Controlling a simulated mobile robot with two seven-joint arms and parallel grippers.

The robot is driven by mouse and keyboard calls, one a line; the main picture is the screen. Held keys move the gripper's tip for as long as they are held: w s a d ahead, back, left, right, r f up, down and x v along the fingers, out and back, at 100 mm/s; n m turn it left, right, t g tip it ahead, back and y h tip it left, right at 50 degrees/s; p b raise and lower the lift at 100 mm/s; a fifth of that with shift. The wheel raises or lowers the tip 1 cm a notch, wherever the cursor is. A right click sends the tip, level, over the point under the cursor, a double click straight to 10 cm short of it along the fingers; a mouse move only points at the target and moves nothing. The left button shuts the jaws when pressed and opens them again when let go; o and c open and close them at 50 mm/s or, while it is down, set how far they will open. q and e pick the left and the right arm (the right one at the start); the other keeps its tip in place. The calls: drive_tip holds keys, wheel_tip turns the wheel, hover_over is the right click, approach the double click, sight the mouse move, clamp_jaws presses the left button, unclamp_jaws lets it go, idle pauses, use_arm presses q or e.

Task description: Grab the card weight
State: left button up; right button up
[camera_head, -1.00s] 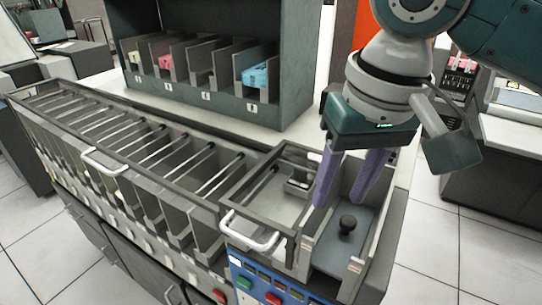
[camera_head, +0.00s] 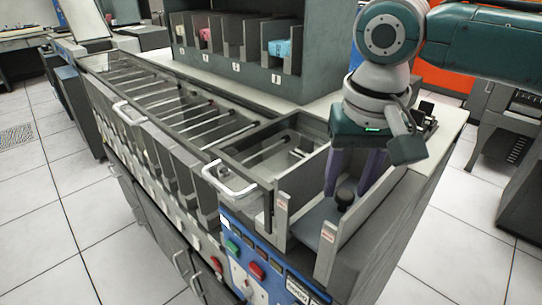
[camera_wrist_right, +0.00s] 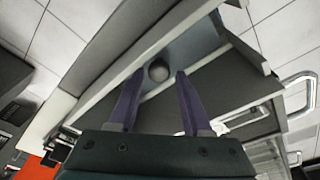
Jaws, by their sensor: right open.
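The card weight is a grey plate (camera_head: 318,218) with a dark round knob (camera_head: 345,193). It lies in the open hopper at the right end of the sorting machine. The knob also shows in the right wrist view (camera_wrist_right: 158,71), ahead of and between my fingertips. My right gripper (camera_head: 350,190) is open, its two purple fingers pointing down into the hopper around the knob's line of sight. My left gripper is not in view.
The hopper's side walls (camera_head: 375,215) stand close on both sides of the weight. A covered bay with a white handle (camera_head: 229,180) is to the left. A row of card pockets (camera_head: 165,125) runs farther left. A shelf with coloured cards (camera_head: 279,48) stands behind.

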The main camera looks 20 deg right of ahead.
drive_tip(key=shift+w+d+f, duration=0.1)
drive_tip(key=shift+f, duration=0.65)
drive_tip(key=shift+w+d+f, duration=0.1)
drive_tip(key=shift+f, duration=0.6)
clamp_jaws()
